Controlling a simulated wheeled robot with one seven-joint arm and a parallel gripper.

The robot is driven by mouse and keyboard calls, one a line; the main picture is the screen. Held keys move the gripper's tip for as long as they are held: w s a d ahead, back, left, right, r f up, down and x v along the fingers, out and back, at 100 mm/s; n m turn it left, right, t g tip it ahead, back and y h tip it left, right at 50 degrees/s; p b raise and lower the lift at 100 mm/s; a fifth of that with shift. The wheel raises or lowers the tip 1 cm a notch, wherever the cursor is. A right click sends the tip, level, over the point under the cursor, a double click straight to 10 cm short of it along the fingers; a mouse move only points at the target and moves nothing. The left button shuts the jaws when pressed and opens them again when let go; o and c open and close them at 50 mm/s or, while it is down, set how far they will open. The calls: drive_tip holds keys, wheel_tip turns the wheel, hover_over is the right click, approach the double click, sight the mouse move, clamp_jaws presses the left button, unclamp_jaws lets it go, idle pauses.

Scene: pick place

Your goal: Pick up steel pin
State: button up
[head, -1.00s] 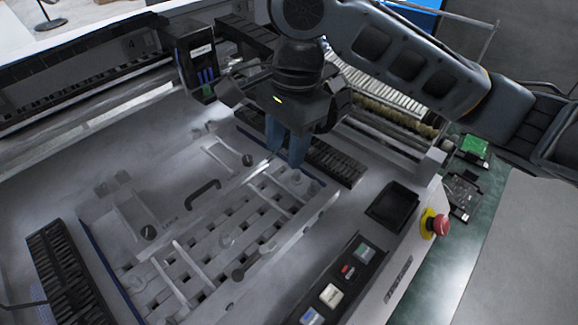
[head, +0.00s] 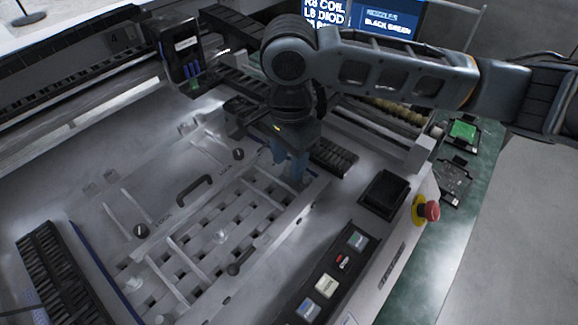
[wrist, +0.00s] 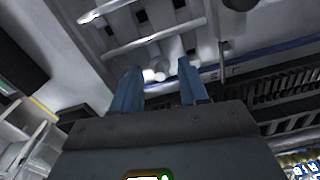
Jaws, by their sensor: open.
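My gripper (head: 287,168) is open, with its blue fingers pointing down at the right corner of the slotted metal fixture plate. In the wrist view my gripper (wrist: 158,66) shows both fingers apart. Small shiny rounded metal tips, seemingly a steel pin (wrist: 151,74), show between and just beyond the fingertips; I cannot tell whether they touch. In the head view the fingers hide most of that spot. Another small shiny steel pin (head: 220,237) stands near the middle of the fixture plate (head: 190,262).
A black slotted rack (head: 333,157) lies close behind the gripper. A black tray (head: 385,192), button panel (head: 335,275) and red emergency stop (head: 430,211) are to the right.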

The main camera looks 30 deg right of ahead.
clamp_jaws()
drive_tip(key=shift+r, duration=0.1)
idle(0.5)
